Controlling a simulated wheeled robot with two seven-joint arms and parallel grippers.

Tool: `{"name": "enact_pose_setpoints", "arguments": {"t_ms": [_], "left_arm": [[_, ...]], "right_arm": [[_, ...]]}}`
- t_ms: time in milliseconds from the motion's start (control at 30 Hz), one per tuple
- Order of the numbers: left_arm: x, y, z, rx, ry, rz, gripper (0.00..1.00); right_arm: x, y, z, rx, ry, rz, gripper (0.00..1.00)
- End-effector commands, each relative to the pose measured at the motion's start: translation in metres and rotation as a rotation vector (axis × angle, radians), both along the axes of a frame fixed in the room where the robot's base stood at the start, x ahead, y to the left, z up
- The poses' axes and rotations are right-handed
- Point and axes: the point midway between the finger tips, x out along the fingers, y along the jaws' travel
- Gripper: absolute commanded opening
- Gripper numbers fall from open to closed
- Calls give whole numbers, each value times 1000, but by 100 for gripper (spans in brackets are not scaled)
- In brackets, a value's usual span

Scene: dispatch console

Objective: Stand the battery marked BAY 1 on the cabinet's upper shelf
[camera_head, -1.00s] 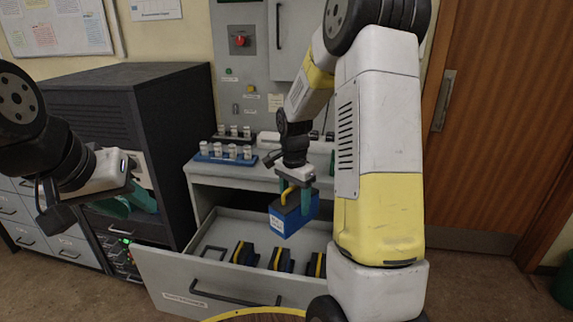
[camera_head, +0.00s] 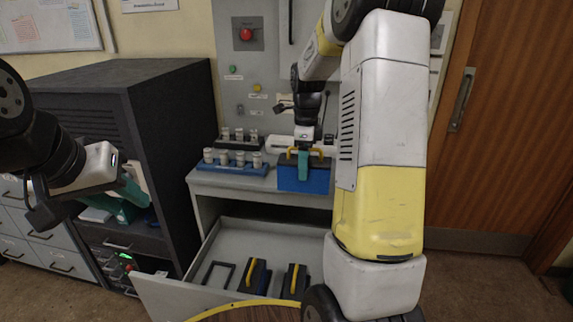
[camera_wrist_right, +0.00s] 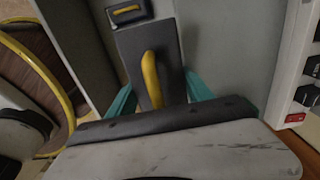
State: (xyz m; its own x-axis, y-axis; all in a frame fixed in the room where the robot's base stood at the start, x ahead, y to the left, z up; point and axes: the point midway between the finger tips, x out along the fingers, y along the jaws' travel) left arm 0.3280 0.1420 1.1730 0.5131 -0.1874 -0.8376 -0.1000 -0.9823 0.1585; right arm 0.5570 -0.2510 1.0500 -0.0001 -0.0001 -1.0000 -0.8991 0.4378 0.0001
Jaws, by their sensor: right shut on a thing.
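My right gripper (camera_head: 304,160) is shut on a blue battery (camera_head: 305,182) with a yellow handle. It holds the battery upright at the grey bench's front edge, above the open drawer. No marking is readable on the battery. In the right wrist view the battery's dark top (camera_wrist_right: 165,35) lies between the teal fingers of the right gripper (camera_wrist_right: 160,95). A black cabinet (camera_head: 170,130) stands at the left, with an open compartment (camera_head: 152,240) in its front. My left gripper (camera_head: 125,195) is in front of this opening; its jaw gap is unclear.
The open drawer (camera_head: 165,292) holds batteries with yellow handles (camera_head: 254,278) and a black frame (camera_head: 217,275). A blue rack of small jars (camera_head: 230,168) and a darker rack (camera_head: 238,145) stand on the bench left of the held battery. A wooden door is at the right.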

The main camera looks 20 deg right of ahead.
Motion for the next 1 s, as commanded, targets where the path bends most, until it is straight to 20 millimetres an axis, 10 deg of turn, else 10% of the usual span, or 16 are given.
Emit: {"name": "enact_pose_setpoints", "arguments": {"t_ms": [500, 1000], "left_arm": [[0, 0, 0, 0, 0, 0, 36], [0, 0, 0, 0, 0, 0, 36]], "right_arm": [[88, -65, -9, -1, -5, 1, 0], [103, -75, -33, 1, 0, 2, 0]]}}
